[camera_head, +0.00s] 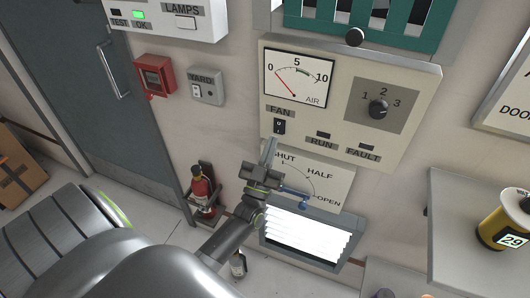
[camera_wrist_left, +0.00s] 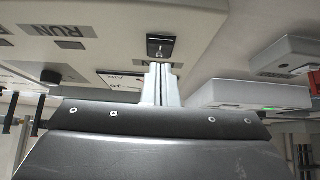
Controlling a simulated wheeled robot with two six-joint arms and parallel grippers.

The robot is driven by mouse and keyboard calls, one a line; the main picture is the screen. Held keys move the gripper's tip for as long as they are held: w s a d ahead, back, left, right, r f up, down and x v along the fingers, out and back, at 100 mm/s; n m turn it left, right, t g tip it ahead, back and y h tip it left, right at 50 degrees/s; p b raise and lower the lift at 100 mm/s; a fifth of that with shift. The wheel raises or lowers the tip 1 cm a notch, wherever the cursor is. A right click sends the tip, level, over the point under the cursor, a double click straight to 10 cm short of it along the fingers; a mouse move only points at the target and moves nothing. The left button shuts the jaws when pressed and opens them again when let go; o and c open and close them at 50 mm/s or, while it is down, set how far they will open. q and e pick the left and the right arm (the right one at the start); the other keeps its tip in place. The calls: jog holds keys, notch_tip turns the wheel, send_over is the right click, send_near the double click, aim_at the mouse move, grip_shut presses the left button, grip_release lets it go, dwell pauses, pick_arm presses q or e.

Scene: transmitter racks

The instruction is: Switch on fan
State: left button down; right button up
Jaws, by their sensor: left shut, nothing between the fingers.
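The fan switch (camera_head: 279,126) is a small black plate with a light toggle, below the FAN label on a cream panel (camera_head: 335,120). I cannot tell the toggle's position for sure. My left gripper (camera_head: 271,144) is shut and empty, its fingertips just below and a little left of the switch. In the left wrist view, which is upside down, the switch (camera_wrist_left: 160,47) lies just beyond the closed fingertips (camera_wrist_left: 160,68); contact cannot be told. The AIR gauge (camera_head: 297,78) needle points near 0. The RUN lamp (camera_head: 323,134) and FAULT lamp (camera_head: 367,147) look dark.
A rotary knob (camera_head: 378,109) marked 1, 2, 3 sits right of the gauge. Below are a SHUT/HALF/OPEN plate (camera_head: 325,178) and a white louvre (camera_head: 305,234), partly behind my arm. A YARD switch box (camera_head: 206,88) and red call box (camera_head: 154,76) are left.

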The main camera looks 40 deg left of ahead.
pick_arm(q)
jog(key=shift+w+a+f, duration=0.1)
jog(key=shift+w+a, duration=0.05)
jog(key=shift+w, duration=0.65)
